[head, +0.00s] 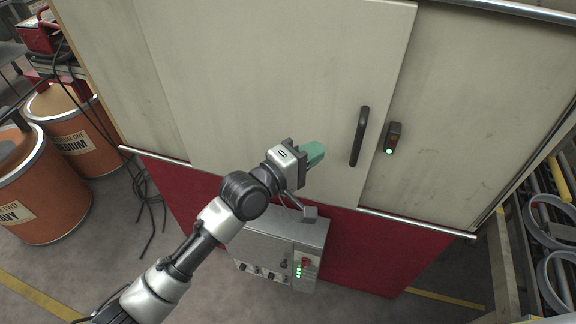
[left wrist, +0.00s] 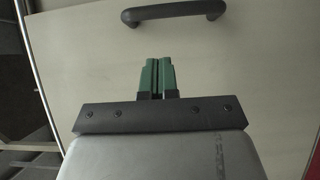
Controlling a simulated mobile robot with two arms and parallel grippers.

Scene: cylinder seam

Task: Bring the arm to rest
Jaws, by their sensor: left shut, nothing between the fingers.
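My left arm comes in from the lower left in the head view. Its gripper (head: 315,153) has green fingers, held shut and empty in front of the pale cabinet door, to the left of the black door handle (head: 360,136). In the left wrist view the green fingers (left wrist: 157,76) lie side by side, pointing toward the door. The handle (left wrist: 174,12) shows beyond the fingertips, apart from them. My right gripper is in neither view.
A grey control box (head: 277,248) with green lights stands below the gripper. A small black switch with a green light (head: 393,138) sits right of the handle. Orange drums (head: 45,195) and cables are at left. A rack with grey rings (head: 555,225) is at right.

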